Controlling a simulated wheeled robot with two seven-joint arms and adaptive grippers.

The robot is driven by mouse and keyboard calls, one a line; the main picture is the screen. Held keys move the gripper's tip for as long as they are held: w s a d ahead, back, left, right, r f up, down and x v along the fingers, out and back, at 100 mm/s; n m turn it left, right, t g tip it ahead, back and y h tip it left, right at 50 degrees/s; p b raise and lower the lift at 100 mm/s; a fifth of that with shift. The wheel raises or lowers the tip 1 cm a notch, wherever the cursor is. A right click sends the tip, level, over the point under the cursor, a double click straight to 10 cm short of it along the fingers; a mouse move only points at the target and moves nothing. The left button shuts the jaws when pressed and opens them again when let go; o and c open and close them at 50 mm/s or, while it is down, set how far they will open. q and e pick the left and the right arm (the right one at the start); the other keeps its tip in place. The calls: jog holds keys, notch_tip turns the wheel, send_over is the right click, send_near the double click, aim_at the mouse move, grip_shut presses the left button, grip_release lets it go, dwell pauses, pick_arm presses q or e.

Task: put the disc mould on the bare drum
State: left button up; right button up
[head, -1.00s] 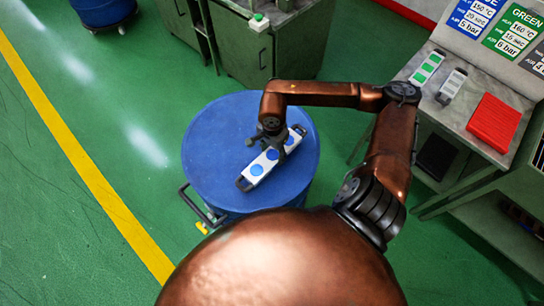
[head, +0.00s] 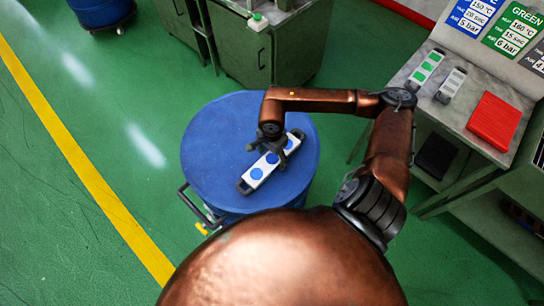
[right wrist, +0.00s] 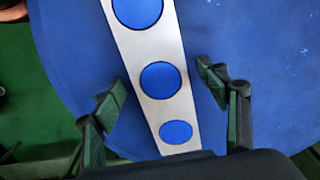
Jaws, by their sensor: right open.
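The disc mould (head: 257,174), a white bar with blue discs and dark end handles, lies on the lid of the blue drum (head: 212,140), slanting from lower left to upper right. My right gripper (head: 268,150) is over the middle of the mould. In the right wrist view the mould (right wrist: 150,55) runs between the two spread fingers of this gripper (right wrist: 165,100), with a gap on each side. The gripper is open and partly hides the mould in the head view. My left gripper is not in view.
A bench (head: 467,121) at the right carries a mould with green marks (head: 427,66), a grey-white mould (head: 451,84) and a red block (head: 494,122). Another blue drum (head: 100,12) stands at the top left. Green cabinets (head: 245,50) stand behind. Floor at left is clear.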

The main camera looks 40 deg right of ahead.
jog(key=shift+r, duration=0.3)
notch_tip(320, 180, up, 12)
jog(key=p, duration=0.1)
jog(key=shift+f, duration=0.2)
